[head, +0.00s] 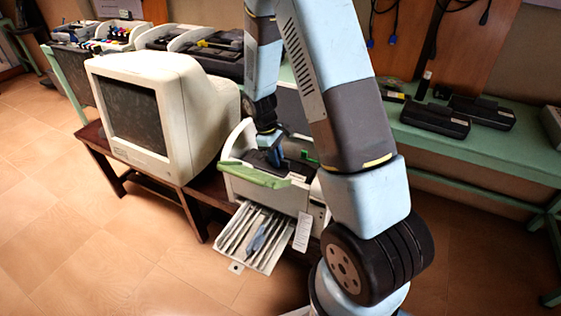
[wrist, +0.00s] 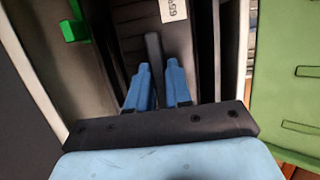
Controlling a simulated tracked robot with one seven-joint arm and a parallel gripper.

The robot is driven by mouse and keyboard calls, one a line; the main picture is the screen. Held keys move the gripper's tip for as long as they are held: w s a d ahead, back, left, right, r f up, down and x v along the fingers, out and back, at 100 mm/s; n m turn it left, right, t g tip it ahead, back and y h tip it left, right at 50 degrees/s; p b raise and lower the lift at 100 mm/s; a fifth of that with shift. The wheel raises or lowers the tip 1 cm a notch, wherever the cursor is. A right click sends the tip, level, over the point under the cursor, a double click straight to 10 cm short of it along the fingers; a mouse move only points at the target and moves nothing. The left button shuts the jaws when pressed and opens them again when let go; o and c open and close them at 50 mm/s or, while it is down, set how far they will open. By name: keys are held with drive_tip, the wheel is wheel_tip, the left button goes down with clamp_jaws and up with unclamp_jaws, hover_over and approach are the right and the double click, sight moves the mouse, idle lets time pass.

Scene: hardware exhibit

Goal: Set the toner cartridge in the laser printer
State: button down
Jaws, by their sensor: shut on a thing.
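The laser printer (head: 312,192) is a cream box with its top open and a green flap (head: 255,175) folded out at the front. My gripper (head: 274,150) points down into the printer's opening. In the wrist view its two blue fingers (wrist: 158,88) close on the upright dark grip of the black toner cartridge (wrist: 130,32). The cartridge has a white label with "65" on it and lies between the printer's inner walls. In the head view the cartridge (head: 259,160) shows as a dark patch, partly hidden by my gripper. Whether it is fully seated cannot be told.
A beige CRT monitor (head: 160,110) stands on a brown table left of the printer. A paper tray (head: 252,238) sticks out below the flap. More black cartridges (head: 435,119) lie on the green bench (head: 500,155) at the right. Open floor lies at the left.

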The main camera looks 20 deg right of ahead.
drive_tip(key=shift+f, duration=1.05)
drive_tip(key=shift+f, duration=0.1)
drive_tip(key=c, duration=1)
unclamp_jaws()
drive_tip(key=shift+c, duration=0.2)
